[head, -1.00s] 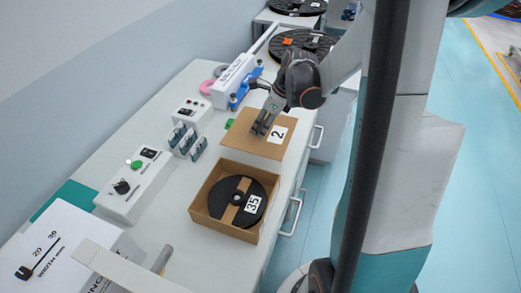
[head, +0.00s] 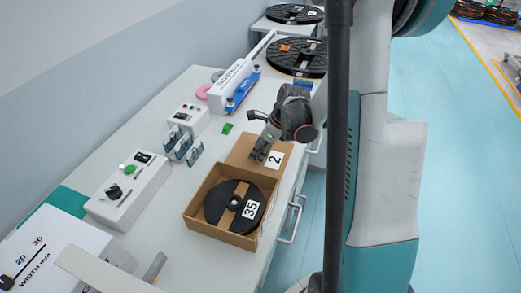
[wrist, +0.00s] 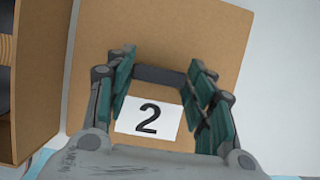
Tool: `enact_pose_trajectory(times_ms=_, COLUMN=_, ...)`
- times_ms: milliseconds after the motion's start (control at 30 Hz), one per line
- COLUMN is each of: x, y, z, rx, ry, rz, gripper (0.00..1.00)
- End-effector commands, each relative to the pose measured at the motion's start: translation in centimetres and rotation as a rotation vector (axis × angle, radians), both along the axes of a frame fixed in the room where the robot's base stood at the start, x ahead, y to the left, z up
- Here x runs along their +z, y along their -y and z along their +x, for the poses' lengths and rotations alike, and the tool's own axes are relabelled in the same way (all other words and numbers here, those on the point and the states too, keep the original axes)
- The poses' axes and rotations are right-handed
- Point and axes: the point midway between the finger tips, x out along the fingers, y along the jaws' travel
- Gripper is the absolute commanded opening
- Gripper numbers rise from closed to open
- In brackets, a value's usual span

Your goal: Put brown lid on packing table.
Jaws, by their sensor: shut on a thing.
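The brown lid (head: 246,147) is a flat cardboard square with a white label "2". In the head view it is just behind the open cardboard box (head: 218,238), whose rim hides its near edge. My gripper (head: 262,155) is over the lid and shut on it. In the wrist view the lid (wrist: 205,40) fills the middle, with my gripper's fingers (wrist: 160,90) on both sides of the label.
The box holds a black reel (head: 222,196) labelled 35. A control box (head: 128,190), small teal-topped holders (head: 186,147), a green piece (head: 227,128) and a blue-and-white sealer (head: 234,88) stand on the table. Large black reels (head: 300,57) are behind. Drawer handles line the right edge.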

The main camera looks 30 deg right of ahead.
Motion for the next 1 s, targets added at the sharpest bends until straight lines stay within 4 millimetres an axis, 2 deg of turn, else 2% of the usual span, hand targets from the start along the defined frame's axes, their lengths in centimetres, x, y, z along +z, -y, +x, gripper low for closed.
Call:
enact_pose_trajectory(times_ms=167, x=-0.4, y=0.0, z=0.0, rx=0.000, ry=0.000, rz=0.000, gripper=0.26)
enact_pose_trajectory(times_ms=200, x=-0.3, y=0.0, z=0.0, rx=0.000, ry=0.000, rz=0.000, gripper=0.58)
enact_pose_trajectory(times_ms=267, x=-0.3, y=0.0, z=0.0, rx=0.000, ry=0.000, rz=0.000, gripper=0.69)
enact_pose_trajectory(times_ms=700, x=0.2, y=0.0, z=0.0, rx=0.000, ry=0.000, rz=0.000, gripper=0.69)
enact_pose_trajectory(times_ms=867, x=2.6, y=0.6, z=-0.8, rx=-0.002, ry=0.000, rz=0.000, gripper=0.69)
enact_pose_trajectory(times_ms=1000, x=5.4, y=1.3, z=-1.7, rx=-0.002, ry=0.000, rz=0.000, gripper=0.69)
